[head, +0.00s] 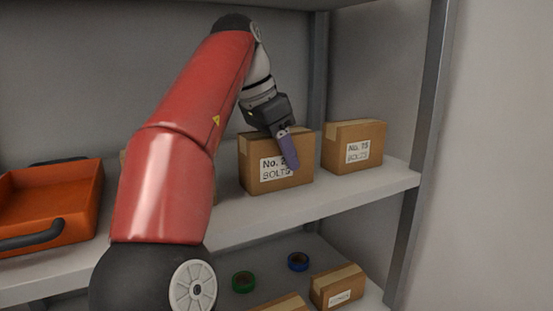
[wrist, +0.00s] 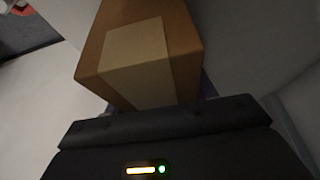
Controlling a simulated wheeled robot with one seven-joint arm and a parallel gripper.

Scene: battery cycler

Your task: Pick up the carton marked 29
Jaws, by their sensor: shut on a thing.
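A brown carton (head: 251,162) stands on the middle shelf in the head view. Its white label reads "No. 2" and "BOLTS"; a finger of my gripper (head: 286,148) covers the rest of the number. My gripper comes down on the carton from above, with one purple-grey finger across its front face. It is shut on this carton. In the wrist view the carton (wrist: 185,38) fills the upper middle, with a paler tape strip along it, close beyond the dark gripper body. The fingertips are mostly hidden there.
A carton marked No. 15 (head: 366,133) stands just right on the same shelf (head: 240,214). An orange tray (head: 62,196) is at the left. Below are a green roll (head: 243,282), a blue roll (head: 298,262) and more cartons (head: 338,287). A grey post (head: 420,140) bounds the right.

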